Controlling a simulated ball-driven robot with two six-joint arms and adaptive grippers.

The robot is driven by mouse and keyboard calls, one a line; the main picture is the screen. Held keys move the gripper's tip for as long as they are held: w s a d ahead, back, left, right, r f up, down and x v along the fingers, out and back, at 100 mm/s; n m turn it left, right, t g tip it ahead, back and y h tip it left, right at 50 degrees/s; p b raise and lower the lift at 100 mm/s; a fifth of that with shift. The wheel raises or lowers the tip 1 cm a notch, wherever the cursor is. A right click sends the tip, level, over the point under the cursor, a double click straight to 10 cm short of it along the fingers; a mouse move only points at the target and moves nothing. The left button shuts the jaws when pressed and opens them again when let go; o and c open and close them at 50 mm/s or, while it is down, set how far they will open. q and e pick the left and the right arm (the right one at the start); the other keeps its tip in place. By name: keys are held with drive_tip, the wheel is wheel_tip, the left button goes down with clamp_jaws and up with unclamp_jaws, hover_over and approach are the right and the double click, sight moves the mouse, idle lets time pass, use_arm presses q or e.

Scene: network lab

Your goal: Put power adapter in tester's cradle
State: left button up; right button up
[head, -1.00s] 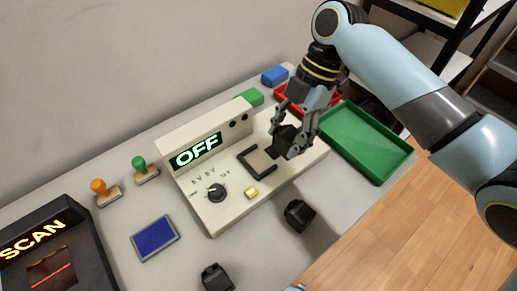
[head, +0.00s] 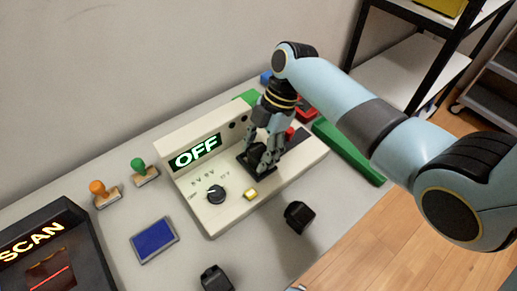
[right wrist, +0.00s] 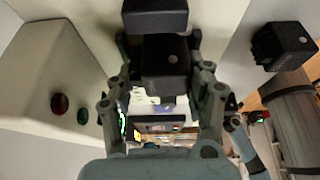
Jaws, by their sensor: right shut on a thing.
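The tester (head: 225,205) is a cream console whose display reads OFF, with a dark knob and a yellow button on its top. Its cradle (head: 243,163), a black frame on the top, is mostly hidden by my right gripper (head: 262,166). That gripper points down at the cradle and is shut on a black power adapter (right wrist: 165,62), which shows between the fingers in the right wrist view. The adapter is at or just above the cradle; I cannot tell whether it touches. My left gripper is out of view.
Two other black adapters lie on the table, one in front of the tester (head: 299,215) and one nearer (head: 216,279). A green tray (head: 350,155) is to the right, partly behind my arm. A blue pad (head: 154,240), two stamps and a scanner (head: 45,255) are on the left.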

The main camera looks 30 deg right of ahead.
drive_tip(key=o, duration=0.9)
drive_tip(key=shift+f, duration=0.1)
drive_tip(key=shift+c, duration=0.2)
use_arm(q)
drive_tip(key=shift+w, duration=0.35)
use_arm(e)
drive_tip(key=o, duration=0.4)
drive_tip(key=shift+d+r, duration=0.1)
drive_tip(key=shift+r, duration=0.2)
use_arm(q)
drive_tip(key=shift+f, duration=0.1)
use_arm(e)
drive_tip(key=v, duration=1.1)
drive_tip(key=shift+r, duration=0.35)
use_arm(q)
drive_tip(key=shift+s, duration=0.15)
use_arm(e)
drive_tip(key=shift+d+f, duration=0.1)
